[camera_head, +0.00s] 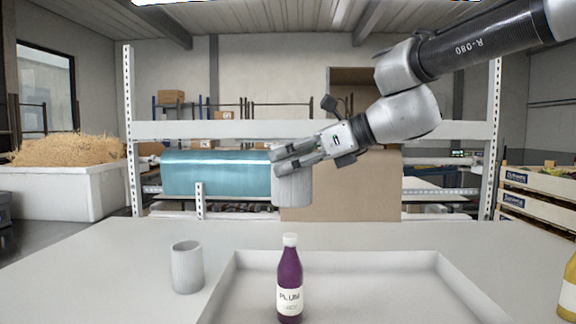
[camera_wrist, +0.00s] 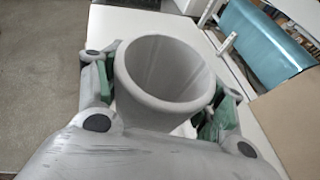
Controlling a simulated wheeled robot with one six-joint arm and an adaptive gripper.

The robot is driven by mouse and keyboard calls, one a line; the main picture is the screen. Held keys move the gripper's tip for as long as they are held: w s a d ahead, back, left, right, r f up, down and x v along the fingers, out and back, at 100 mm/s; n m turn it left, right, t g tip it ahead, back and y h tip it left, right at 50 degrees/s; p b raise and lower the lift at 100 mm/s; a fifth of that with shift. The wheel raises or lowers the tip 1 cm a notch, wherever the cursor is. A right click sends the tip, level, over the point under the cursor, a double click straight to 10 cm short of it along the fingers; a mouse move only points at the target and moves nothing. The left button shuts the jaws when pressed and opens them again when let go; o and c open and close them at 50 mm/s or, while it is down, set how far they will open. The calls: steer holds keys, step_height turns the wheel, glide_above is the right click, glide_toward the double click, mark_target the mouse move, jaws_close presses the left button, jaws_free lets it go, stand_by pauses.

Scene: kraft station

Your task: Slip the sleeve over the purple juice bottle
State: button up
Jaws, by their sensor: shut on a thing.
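A purple juice bottle (camera_head: 289,275) with a white cap and a plum label stands upright at the front of a shallow white tray (camera_head: 420,262). My gripper (camera_head: 283,166) is shut on a grey sleeve (camera_head: 292,188), held upright in the air above and behind the bottle, apart from it. In the wrist view the sleeve (camera_wrist: 165,75) is an open, hollow tube between the green-padded fingers. A second grey sleeve (camera_head: 187,267) stands on the table left of the tray. The bottle cannot be made out in the wrist view.
A yellow bottle (camera_head: 568,288) stands at the right edge of the table (camera_head: 110,265). Behind the table is a white shelf frame (camera_head: 240,130) with a teal roll (camera_head: 215,173) and a brown board (camera_head: 350,195).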

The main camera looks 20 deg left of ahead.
steer(key=shift+a+f, duration=0.15)
steer(key=shift+f, duration=11.85)
steer(key=o, duration=0.7)
steer(key=shift+o, duration=0.2)
glide_toward(301, 268)
steer(key=shift+a+f, duration=0.15)
steer(key=shift+a, duration=0.25)
